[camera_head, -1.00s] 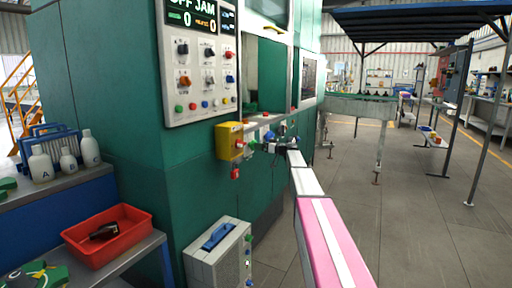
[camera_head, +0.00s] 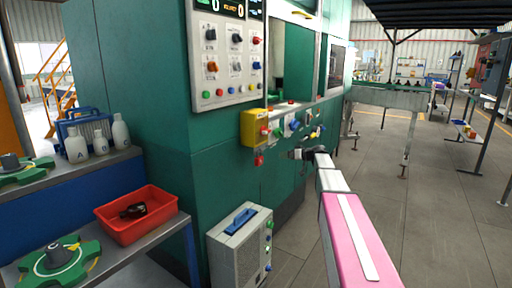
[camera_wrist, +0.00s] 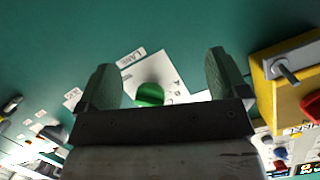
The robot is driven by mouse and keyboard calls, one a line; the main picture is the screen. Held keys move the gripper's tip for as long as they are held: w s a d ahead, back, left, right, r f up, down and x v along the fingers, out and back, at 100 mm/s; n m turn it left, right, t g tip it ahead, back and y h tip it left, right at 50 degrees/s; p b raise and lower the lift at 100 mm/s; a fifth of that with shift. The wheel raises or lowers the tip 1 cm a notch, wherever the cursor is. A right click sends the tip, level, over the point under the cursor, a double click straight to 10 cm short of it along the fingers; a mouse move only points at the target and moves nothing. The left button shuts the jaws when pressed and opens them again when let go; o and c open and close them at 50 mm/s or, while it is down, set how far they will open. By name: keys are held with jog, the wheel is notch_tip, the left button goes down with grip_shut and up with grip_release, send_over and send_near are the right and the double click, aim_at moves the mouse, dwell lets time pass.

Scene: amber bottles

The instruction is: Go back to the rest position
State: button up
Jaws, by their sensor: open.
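My gripper (camera_wrist: 163,85) is open in the wrist view, with its two fingers wide apart and nothing between them. In the head view my arm (camera_head: 350,235) reaches forward from the bottom right, and my gripper (camera_head: 300,154) is small and dark near the machine's lower controls. Whether it touches anything there is hard to tell.
The green machine (camera_head: 150,110) fills the centre. A yellow switch box (camera_head: 254,128) sits close to my gripper. A red bin (camera_head: 140,232) holding a dark bottle (camera_head: 133,211) stands on the left bench. A grey box (camera_head: 240,250) stands below. Open floor (camera_head: 440,210) lies right.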

jog(key=s+a+f+m+g+h, duration=0.1)
jog(key=s+a+f+g+h, duration=0.15)
jog(key=s+f, duration=0.4)
jog(key=s+a+f+m+g+h, duration=0.1)
jog(key=s+a+f, duration=0.2)
jog(key=s+f, duration=0.3)
jog(key=s+d+f+m+g+h, duration=0.1)
jog(key=s+f+h, duration=0.3)
jog(key=s, duration=1.1)
jog(key=s+d+f+m+g+h, duration=0.1)
jog(key=s+f+m+g+h, duration=0.2)
jog(key=s+f, duration=0.5)
jog(key=s+m+h, duration=0.1)
jog(key=s+h, duration=0.1)
jog(key=s, duration=0.6)
jog(key=shift+s+g, duration=0.3)
jog(key=shift+g, duration=0.05)
jog(key=shift+c, duration=0.2)
